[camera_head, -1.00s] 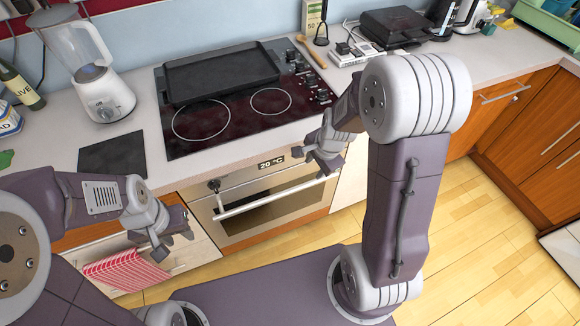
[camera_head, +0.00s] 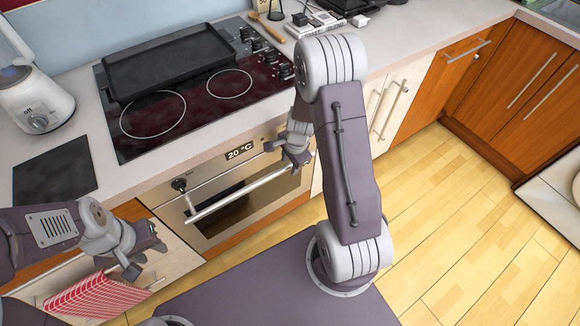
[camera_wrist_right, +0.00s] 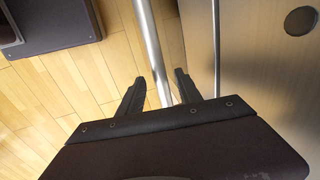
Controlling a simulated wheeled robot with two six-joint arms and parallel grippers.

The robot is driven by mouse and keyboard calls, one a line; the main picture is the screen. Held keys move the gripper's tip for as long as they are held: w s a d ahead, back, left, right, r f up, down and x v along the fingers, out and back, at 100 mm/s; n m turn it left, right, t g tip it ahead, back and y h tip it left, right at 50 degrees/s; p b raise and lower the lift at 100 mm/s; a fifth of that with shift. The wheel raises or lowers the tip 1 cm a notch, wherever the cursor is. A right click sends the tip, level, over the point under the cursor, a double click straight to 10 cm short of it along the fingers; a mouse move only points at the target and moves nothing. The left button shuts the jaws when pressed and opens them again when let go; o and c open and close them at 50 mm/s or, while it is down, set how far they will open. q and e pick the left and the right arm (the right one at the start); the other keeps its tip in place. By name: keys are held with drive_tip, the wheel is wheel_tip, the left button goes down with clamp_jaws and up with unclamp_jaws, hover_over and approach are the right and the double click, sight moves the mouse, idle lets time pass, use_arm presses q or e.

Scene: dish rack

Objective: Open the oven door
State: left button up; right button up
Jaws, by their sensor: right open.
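The oven (camera_head: 232,203) is under the counter with its door shut and its display reading 20 °C. A silver bar handle (camera_head: 235,197) runs across the top of the door. My right gripper (camera_head: 298,160) is open at the right end of this handle. In the right wrist view, the handle (camera_wrist_right: 150,45) runs between the two spread fingers of the right gripper (camera_wrist_right: 160,90); contact cannot be told. My left gripper (camera_head: 146,260) is open and empty, left of the oven and in front of a lower cabinet.
A red striped towel (camera_head: 95,297) hangs below my left gripper. A black tray (camera_head: 165,65) lies on the cooktop (camera_head: 185,110) above the oven. A blender (camera_head: 38,105) stands at the left. Wooden floor (camera_head: 450,220) is clear at the right.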

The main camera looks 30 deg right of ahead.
drive_tip(key=shift+w+f, duration=0.1)
drive_tip(key=shift+f, duration=0.05)
clamp_jaws()
idle(1.4)
